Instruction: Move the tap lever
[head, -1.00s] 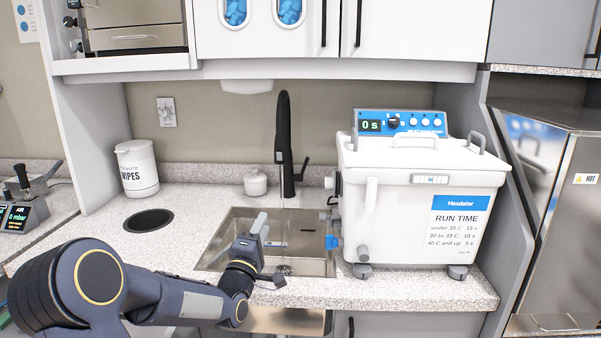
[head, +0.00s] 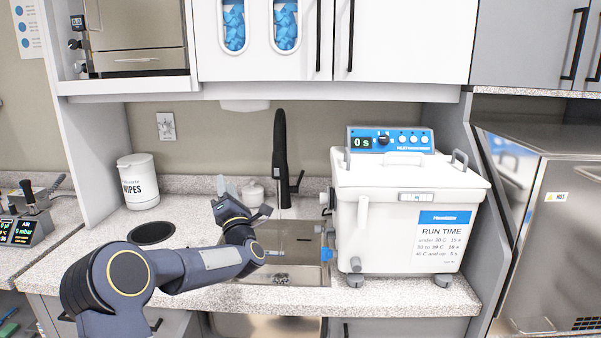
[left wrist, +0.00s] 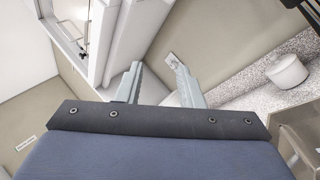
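The black tap (head: 280,150) stands upright behind the sink. Its thin tap lever (head: 297,183) sticks out on the right side of its base, slanting up and right. My left gripper (head: 225,186) is raised over the left part of the sink, left of the tap and apart from it and the lever. In the left wrist view the fingers of my left gripper (left wrist: 155,68) are spread with nothing between them. My right gripper is not in view.
The steel sink (head: 300,265) lies below the tap. A white machine (head: 395,215) stands close on the right. A small white pot (head: 253,192) is behind my left gripper, and a wipes tub (head: 138,182) is further left. Cupboards (head: 400,40) hang above.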

